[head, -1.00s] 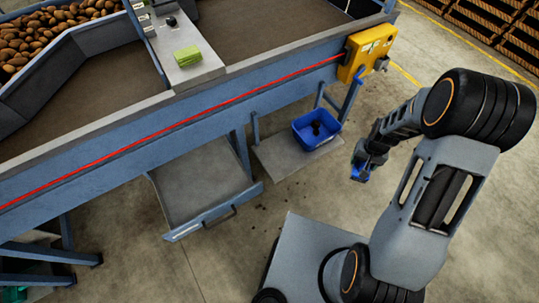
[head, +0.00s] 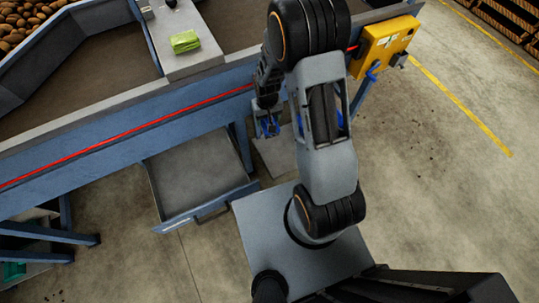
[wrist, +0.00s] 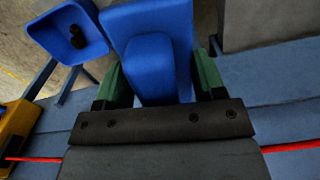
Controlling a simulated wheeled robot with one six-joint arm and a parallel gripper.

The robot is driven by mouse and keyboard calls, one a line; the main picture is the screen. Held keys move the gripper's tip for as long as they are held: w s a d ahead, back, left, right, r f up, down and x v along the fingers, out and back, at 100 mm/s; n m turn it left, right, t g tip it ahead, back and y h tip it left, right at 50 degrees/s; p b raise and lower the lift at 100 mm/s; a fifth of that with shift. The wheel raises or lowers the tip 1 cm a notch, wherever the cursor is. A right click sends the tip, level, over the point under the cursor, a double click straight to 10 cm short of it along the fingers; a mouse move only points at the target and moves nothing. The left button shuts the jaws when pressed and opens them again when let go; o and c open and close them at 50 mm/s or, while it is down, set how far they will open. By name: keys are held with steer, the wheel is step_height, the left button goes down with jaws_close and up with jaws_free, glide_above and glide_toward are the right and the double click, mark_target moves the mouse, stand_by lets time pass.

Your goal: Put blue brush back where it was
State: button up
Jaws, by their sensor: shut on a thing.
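The blue brush (wrist: 150,55) is held between the green-padded fingers of my gripper (wrist: 163,80) in the wrist view. Its broad blue body extends up past the fingertips; its bristles cannot be made out. In the head view, my gripper (head: 267,128) is small and low in front of the blue machine frame, with blue showing at its end. It is up in the air, between the pulled-out grey tray and my arm.
A blue tub (wrist: 45,35) with a black object (wrist: 77,40) inside is at upper left. The pulled-out grey tray (head: 195,175) looks empty. A green cloth-like item (head: 184,42) lies on the ledge.

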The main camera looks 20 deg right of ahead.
steer(key=s+f+n+b, duration=0.1)
steer(key=s+f+b, duration=0.3)
steer(key=f+b, duration=1.1)
steer(key=s+f+b, duration=0.5)
steer(key=f+b, duration=0.4)
steer(key=b, duration=1.1)
steer(key=w+d+f+b, duration=0.1)
steer(key=w+d+f, duration=0.1)
steer(key=w+f, duration=0.1)
steer(key=w+d+f+b, duration=0.2)
steer(key=w+d+f, duration=0.1)
steer(key=w, duration=0.1)
steer(key=w+d+f+b, duration=0.1)
steer(key=w+d+f, duration=0.2)
steer(key=shift+w+f+b, duration=0.2)
steer(key=shift+w+b, duration=0.15)
steer(key=shift+b, duration=0.05)
steer(key=shift+w+d+f, duration=0.1)
steer(key=shift+w+f, duration=0.1)
steer(key=shift+f, duration=0.15)
steer(key=shift+w+d+f+b, duration=0.15)
steer(key=shift+f+b, duration=0.5)
steer(key=shift+f, duration=1)
